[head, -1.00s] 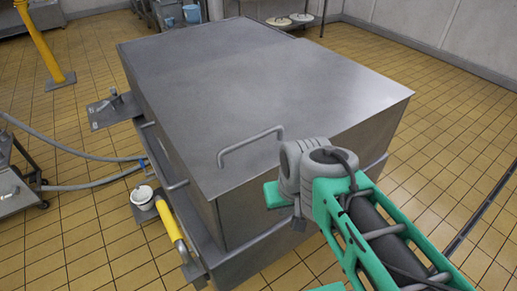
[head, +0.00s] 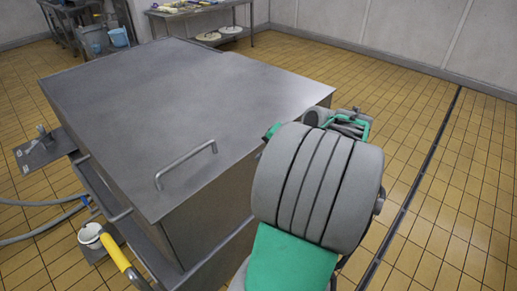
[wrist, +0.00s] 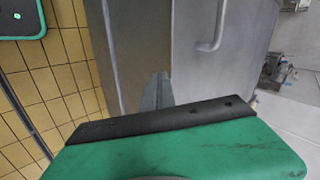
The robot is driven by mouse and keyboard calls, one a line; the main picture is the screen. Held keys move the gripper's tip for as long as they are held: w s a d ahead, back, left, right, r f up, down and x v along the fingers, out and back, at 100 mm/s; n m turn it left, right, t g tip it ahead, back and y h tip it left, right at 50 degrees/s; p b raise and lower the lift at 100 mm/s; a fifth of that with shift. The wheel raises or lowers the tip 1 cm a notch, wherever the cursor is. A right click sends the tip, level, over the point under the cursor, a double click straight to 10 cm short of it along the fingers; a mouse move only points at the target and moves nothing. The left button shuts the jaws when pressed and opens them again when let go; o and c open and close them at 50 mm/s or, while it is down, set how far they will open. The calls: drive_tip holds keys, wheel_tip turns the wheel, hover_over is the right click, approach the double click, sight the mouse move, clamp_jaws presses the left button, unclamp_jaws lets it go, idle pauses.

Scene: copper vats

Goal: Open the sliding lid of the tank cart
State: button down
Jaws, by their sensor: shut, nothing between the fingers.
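The tank cart (head: 215,222) is a large grey metal box at the left and middle of the head view. Its flat lid (head: 190,90) covers the top, and no opening shows. A bent bar handle (head: 186,161) stands on the lid near its front edge. In the wrist view the handle (wrist: 219,28) is at the top, right of centre, and the lid (wrist: 243,65) lies around it. My gripper (wrist: 160,84) is shut and empty, apart from the handle and to its lower left in that view. In the head view my arm mostly hides the gripper.
A yellow-handled bar (head: 120,262) and a small white pot (head: 90,235) are at the cart's left side. A grey hose (head: 40,236) runs left. A steel table (head: 205,12) stands behind. The tiled floor to the right is open, crossed by a dark drain (head: 425,170).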

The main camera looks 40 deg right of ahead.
drive_tip(key=s+d+m+t, duration=0.2)
drive_tip(key=s+d+m, duration=0.15)
drive_tip(key=d, duration=0.25)
drive_tip(key=n, duration=0.1)
approach(252, 153)
wheel_tip(252, 153, down, 4)
drive_tip(key=shift+h, duration=0.3)
drive_tip(key=w, duration=0.2)
drive_tip(key=w+a+p, duration=0.1)
drive_tip(key=w, duration=0.1)
drive_tip(key=shift+w+r, duration=0.1)
drive_tip(key=shift+w, duration=0.15)
drive_tip(key=shift+d, duration=0.1)
